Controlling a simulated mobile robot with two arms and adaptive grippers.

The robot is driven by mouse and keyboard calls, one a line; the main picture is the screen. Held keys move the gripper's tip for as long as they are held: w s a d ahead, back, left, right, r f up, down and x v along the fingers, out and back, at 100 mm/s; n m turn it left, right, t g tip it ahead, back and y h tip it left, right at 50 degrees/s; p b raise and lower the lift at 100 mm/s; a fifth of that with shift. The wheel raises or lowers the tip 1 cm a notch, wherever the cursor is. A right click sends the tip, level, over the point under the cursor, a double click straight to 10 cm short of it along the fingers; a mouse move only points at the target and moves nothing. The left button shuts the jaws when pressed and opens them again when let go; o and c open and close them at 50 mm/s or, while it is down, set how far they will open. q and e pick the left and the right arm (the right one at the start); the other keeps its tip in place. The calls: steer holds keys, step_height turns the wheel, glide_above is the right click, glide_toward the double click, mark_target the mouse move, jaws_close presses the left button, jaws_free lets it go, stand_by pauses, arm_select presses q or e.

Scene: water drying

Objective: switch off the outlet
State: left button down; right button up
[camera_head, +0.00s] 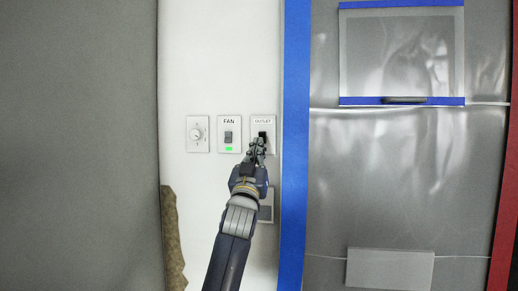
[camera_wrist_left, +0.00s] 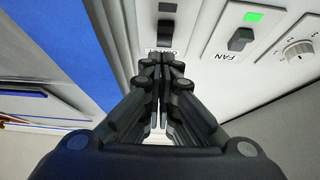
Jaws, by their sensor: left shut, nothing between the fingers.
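The outlet switch plate (camera_head: 272,123) is a white plate on the wall, labelled OUTLET, with a black switch (camera_head: 262,134). In the left wrist view, which is turned upside down, the switch (camera_wrist_left: 165,34) shows just beyond the closed fingertips (camera_wrist_left: 161,64). A small dark rectangle (camera_wrist_left: 167,7) on the same plate shows no green light. The fingertips partly hide the label. I cannot tell whether they touch the plate. My right gripper is not in view.
The fan switch plate (camera_head: 229,122) with a lit green light (camera_head: 229,149) is just left of the outlet plate. A round dial (camera_head: 196,133) is further left. Another plate (camera_head: 266,213) sits below, partly behind my arm. Blue tape (camera_head: 295,80) edges plastic sheeting (camera_head: 390,190) on the right.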

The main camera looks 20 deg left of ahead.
arm_select(q)
steer(key=s+f+b, duration=0.3)
steer(key=s+f, duration=0.1)
steer(key=f, duration=0.4)
steer(key=shift+d+b, duration=0.3)
steer(key=shift+d, duration=0.05)
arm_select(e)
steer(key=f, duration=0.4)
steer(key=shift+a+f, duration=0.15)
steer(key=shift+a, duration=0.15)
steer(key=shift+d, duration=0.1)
